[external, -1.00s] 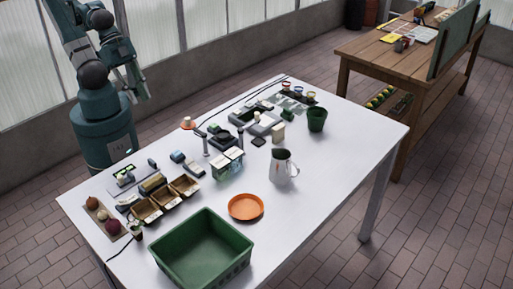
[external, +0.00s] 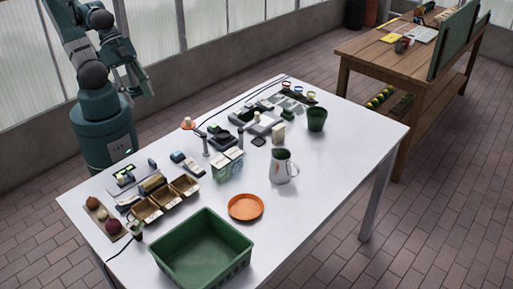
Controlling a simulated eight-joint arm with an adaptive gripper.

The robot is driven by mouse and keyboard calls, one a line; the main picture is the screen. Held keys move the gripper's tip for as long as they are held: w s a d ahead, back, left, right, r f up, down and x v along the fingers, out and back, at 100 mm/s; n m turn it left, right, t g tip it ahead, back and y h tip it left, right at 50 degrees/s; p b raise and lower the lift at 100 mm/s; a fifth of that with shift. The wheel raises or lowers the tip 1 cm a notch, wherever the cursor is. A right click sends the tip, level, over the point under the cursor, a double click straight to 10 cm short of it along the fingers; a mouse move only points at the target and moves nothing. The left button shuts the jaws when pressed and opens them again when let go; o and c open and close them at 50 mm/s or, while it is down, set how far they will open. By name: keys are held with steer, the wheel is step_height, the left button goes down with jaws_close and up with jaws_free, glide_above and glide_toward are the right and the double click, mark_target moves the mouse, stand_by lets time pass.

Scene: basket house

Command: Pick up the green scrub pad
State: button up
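My gripper (external: 140,91) hangs at the upper left beside my arm's base, above and behind the table's back-left edge. It is small and dark here, so I cannot tell whether it is open or shut. I see nothing clearly in it. A small dark green block (external: 287,114) sits at the grey trays toward the table's far end and may be the green scrub pad. Another small dark green item (external: 214,129) lies left of it, near the grey posts. At this size I cannot tell which one is the pad. My gripper is well away from both.
The white table (external: 335,160) is clear on its right side. A green bin (external: 243,243), an orange dish (external: 246,207), a white jug (external: 281,172), a green pot (external: 316,119) and wooden boxes (external: 147,211) stand on it. A wooden bench (external: 395,62) stands behind at right.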

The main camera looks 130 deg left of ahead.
steer(key=o, duration=0.3)
